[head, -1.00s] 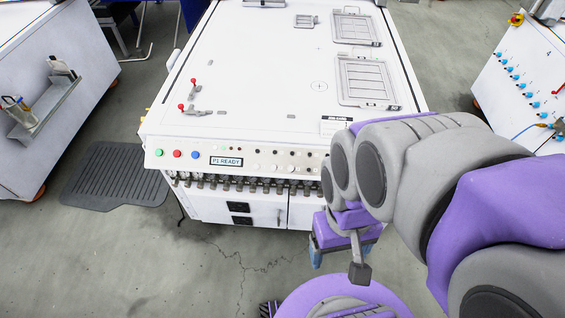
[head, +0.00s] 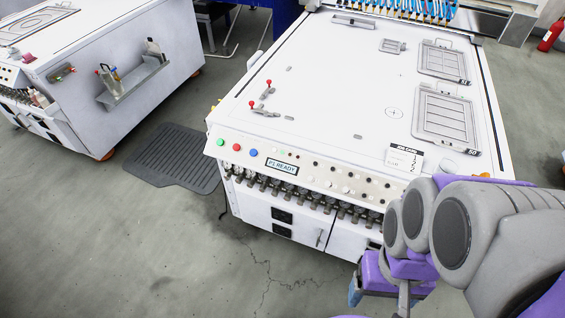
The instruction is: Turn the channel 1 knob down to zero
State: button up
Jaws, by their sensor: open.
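The white machine (head: 340,90) fills the middle of the head view. Its sloped front control panel (head: 318,172) carries a row of small dark and white knobs (head: 346,190) right of the display, which reads "P1 READY" (head: 282,168). The labels are too small to read, so I cannot tell which knob is channel 1 or where it points. My gripper (head: 382,288) is at the lower right, in front of the machine, seen partly behind my arm. A blue fingertip shows at its left side. It is open and looks apart from the panel.
Green, red and blue buttons (head: 237,147) sit at the panel's left end, with a row of metal nozzles (head: 300,195) below. Red-tipped levers (head: 266,92) stand on the top. A dark floor mat (head: 172,158) lies left, before another white machine (head: 120,70). The front floor is clear.

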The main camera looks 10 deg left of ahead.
aim_at(228, 175)
jog(key=j, duration=0.4)
jog(key=k+j+z, duration=0.1)
jog(key=j, duration=0.3)
jog(key=k+j+z, duration=0.1)
jog(key=j, duration=0.3)
jog(key=k+j, duration=0.1)
jog(key=j, duration=0.3)
jog(key=k+j+z, duration=0.1)
jog(key=j, duration=0.3)
jog(key=k+j, duration=0.1)
jog(key=j, duration=0.3)
jog(key=z, duration=0.05)
